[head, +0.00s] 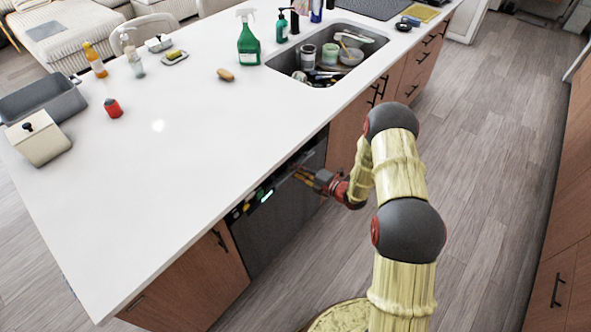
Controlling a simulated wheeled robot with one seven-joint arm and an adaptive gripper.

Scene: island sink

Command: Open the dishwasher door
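The dishwasher (282,222) is a dark front panel set under the white island top, between wooden cabinets. Coloured marks and a small lit green strip show along its upper edge. Its door looks shut and upright. My gripper (305,178) is at the upper right part of the door, close to its top edge, with its fingers pointing left toward the panel. The fingers are small in the picture, so I cannot tell whether they touch the door or how far apart they are. No handle is clearly visible at the fingertips.
The white countertop (190,160) overhangs just above the door. A cabinet with a dark handle (219,239) stands left of the dishwasher, and another cabinet (345,135) on its right. A sink (325,60) holds dishes. The wooden floor (480,160) around my arm is clear.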

